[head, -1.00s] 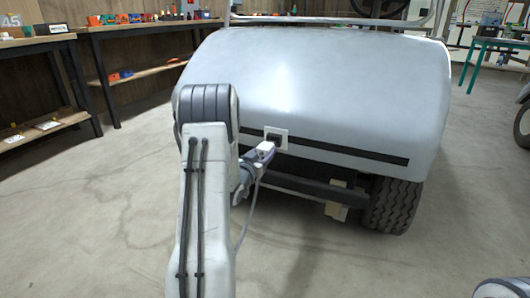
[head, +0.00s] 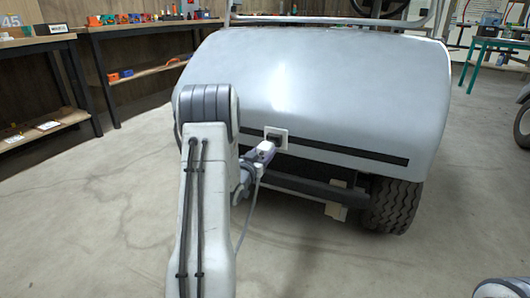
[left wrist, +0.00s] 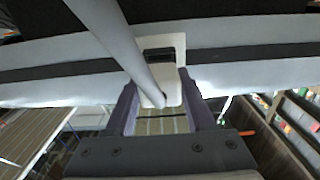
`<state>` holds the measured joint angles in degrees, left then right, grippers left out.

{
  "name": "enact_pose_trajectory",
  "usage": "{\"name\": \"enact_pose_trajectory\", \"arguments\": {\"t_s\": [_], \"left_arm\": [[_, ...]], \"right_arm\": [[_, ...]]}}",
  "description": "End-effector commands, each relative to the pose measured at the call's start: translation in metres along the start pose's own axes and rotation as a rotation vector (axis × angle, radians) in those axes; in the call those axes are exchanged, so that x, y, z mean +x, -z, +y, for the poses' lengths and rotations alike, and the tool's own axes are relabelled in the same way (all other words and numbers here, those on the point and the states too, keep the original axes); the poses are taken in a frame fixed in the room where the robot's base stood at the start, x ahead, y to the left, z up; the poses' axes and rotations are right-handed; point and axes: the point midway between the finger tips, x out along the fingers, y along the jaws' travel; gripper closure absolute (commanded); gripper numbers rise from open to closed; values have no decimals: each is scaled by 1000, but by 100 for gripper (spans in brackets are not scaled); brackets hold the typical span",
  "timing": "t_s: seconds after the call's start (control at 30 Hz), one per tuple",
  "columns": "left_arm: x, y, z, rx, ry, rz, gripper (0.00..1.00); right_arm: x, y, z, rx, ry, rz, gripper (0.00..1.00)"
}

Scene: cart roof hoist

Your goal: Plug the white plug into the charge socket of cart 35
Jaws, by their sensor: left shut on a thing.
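The white plug (head: 265,147) is held in my left gripper (head: 260,155), close in front of the cart's rear. The charge socket (head: 276,138) is a white square plate with a dark opening on the grey cart body (head: 330,80). In the left wrist view the plug (left wrist: 170,88) sits between the purple fingers, with its grey cable (left wrist: 120,40) rising to the upper left. The socket's dark opening (left wrist: 159,54) shows just beyond the plug. I cannot tell whether they touch. No cart number is legible. My right gripper is out of view.
A dark bumper bar (head: 310,187) runs below the socket, with a rear tire (head: 393,205) to its right. Workbenches (head: 140,27) with small items stand at the left and back. The concrete floor left of the cart is clear.

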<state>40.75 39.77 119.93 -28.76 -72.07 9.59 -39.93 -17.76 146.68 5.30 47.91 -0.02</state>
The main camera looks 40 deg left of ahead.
Motion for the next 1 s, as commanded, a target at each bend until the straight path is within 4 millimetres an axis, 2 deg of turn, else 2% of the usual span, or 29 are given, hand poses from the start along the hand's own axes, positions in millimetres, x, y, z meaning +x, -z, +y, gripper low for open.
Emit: {"name": "enact_pose_trajectory", "arguments": {"t_s": [1.0], "left_arm": [[26, 0, 0, 0, -1, 1, 100]], "right_arm": [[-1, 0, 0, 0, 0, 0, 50]]}}
